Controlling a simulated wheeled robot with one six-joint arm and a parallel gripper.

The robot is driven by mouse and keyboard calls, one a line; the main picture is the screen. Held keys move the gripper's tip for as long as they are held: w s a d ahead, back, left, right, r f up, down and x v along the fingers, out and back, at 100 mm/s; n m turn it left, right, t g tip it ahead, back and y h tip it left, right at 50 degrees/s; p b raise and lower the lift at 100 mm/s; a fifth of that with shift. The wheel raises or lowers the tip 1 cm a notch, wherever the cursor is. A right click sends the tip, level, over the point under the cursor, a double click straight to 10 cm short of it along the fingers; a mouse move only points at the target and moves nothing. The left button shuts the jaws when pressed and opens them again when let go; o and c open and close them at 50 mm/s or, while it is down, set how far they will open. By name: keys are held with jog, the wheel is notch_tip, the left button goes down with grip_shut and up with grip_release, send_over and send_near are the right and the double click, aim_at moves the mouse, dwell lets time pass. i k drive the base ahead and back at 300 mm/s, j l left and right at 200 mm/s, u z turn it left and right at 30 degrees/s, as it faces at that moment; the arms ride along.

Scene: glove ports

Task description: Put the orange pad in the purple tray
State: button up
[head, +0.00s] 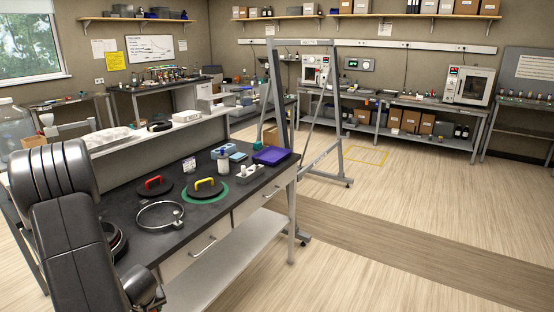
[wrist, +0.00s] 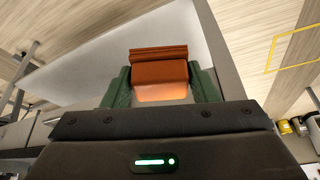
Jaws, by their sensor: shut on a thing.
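My gripper (wrist: 160,85) shows in the wrist view, its two green fingers shut on the orange pad (wrist: 159,72). The pad is a small orange block, held between the fingertips, with a lighter glowing patch low on its near face. The purple tray (head: 271,156) lies at the far right end of the dark bench (head: 185,236) in the head view. My arm stands at the lower left of that view, and the gripper and pad cannot be made out there. The tray cannot be made out in the wrist view.
A tall metal frame (head: 341,110) stands beyond the tray. Open floor lies right.

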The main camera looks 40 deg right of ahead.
aim_at(272, 157)
jog(key=i+l, duration=0.1)
jog(key=l, duration=0.4)
jog(key=i+l, duration=0.15)
jog(key=l, duration=0.3)
jog(key=i+l, duration=0.1)
jog(key=l, duration=0.4)
jog(key=i+l, duration=0.15)
jog(key=l, duration=0.35)
jog(key=i+l, duration=0.1)
jog(key=l, duration=0.4)
jog(key=i+l, duration=0.1)
jog(key=l, duration=0.35)
jog(key=i+l, duration=0.15)
jog(key=l, duration=0.35)
jog(key=i+l, duration=0.1)
jog(key=l, duration=0.4)
